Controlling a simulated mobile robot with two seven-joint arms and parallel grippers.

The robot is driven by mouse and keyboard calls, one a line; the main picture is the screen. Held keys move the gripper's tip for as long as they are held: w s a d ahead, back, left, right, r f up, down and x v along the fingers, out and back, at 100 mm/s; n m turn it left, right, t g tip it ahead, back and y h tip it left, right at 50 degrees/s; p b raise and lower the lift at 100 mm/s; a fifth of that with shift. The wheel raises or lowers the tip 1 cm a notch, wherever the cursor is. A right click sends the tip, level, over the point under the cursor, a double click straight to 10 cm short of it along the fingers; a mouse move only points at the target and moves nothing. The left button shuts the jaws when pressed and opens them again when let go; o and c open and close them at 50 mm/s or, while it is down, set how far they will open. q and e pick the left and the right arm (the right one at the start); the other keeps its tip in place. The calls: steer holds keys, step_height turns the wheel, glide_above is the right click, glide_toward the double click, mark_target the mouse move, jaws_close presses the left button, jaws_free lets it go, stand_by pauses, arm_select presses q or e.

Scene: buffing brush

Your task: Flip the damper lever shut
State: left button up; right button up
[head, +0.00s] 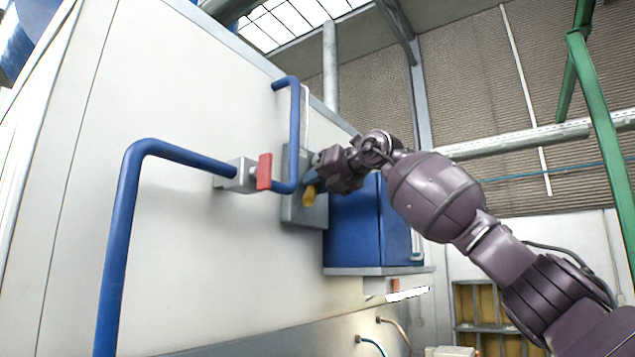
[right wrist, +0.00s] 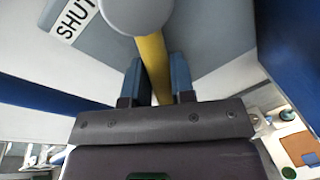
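The damper lever is a yellow bar, seen in the right wrist view (right wrist: 152,62) running from a round grey hub (right wrist: 138,12) down between my fingers. In the head view its yellow end (head: 309,196) shows below my right gripper (head: 322,172), in front of a grey plate (head: 305,213). In the right wrist view, the two blue fingertips of my right gripper (right wrist: 157,82) lie close against both sides of the lever, seemingly closed on it. A white "SHUT" label (right wrist: 73,17) is at the upper left, apart from the lever. My left gripper is not in view.
Left of the plate is a blue pipe (head: 125,230) with a grey valve block (head: 238,175) and red handle (head: 264,171). A blue cabinet (head: 355,225) stands right of the plate. A green post (head: 604,135) rises at the far right.

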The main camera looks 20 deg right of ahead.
steer(key=o, duration=0.4)
steer(key=shift+o, duration=0.2)
steer(key=b+v, duration=0.2)
steer(key=v, duration=0.9)
